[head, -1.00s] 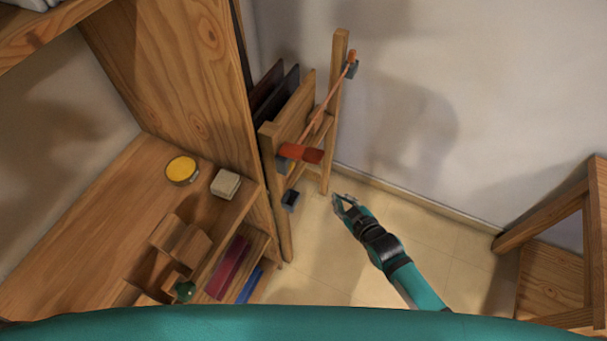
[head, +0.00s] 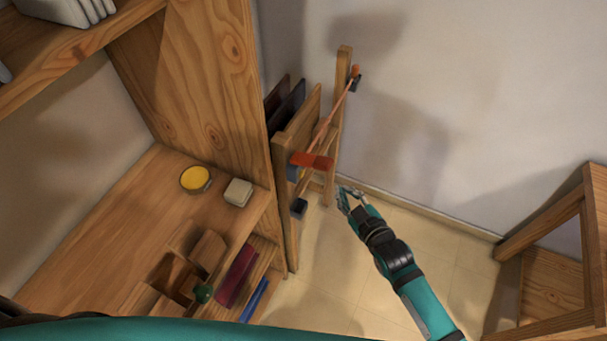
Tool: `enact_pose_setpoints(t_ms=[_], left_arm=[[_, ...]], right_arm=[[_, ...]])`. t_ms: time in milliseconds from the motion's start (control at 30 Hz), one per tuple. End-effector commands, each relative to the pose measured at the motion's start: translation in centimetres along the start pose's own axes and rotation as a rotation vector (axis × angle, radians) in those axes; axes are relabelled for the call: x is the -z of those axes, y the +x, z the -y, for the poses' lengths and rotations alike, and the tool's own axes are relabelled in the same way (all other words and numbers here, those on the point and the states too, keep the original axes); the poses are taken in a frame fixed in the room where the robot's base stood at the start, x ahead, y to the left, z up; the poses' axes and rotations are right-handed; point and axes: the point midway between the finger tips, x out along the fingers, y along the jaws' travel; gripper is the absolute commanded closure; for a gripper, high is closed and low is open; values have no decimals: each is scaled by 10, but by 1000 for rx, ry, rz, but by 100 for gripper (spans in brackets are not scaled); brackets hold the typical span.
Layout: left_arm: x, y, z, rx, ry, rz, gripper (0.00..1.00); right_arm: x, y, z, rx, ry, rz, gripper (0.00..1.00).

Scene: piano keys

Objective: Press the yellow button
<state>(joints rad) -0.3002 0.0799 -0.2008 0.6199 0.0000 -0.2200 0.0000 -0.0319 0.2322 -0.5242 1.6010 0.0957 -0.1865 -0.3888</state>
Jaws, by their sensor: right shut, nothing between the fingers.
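The yellow button (head: 195,178) is a round yellow disc with a darker rim. It sits on the wooden desk surface at the left, beside a pale block. My right gripper (head: 345,199) is shut and empty. It is over the floor, well to the right of the button and beyond the side of the wooden unit, so it does not touch the button. My left gripper is not in view.
The pale block (head: 238,192) is at the desk's edge. Wooden blocks, a green ball (head: 203,293) and books (head: 236,276) are nearer. A tall wooden panel (head: 212,85) and a rack (head: 342,110) stand between desk and wall. The floor (head: 330,270) is clear.

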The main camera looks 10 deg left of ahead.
Motion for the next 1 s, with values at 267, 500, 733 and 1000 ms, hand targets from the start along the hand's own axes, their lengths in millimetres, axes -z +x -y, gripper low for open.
enact_pose_setpoints(t_ms=[267, 500, 733, 1000], left_arm=[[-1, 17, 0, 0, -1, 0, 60], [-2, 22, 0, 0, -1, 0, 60], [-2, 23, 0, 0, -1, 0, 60], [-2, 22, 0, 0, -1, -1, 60]], right_arm=[[19, 29, 22, -1, 4, -3, 100], [33, 47, 34, 0, 4, -1, 100], [39, 53, 38, 0, 2, 0, 100], [39, 53, 39, 0, 1, 0, 100]])
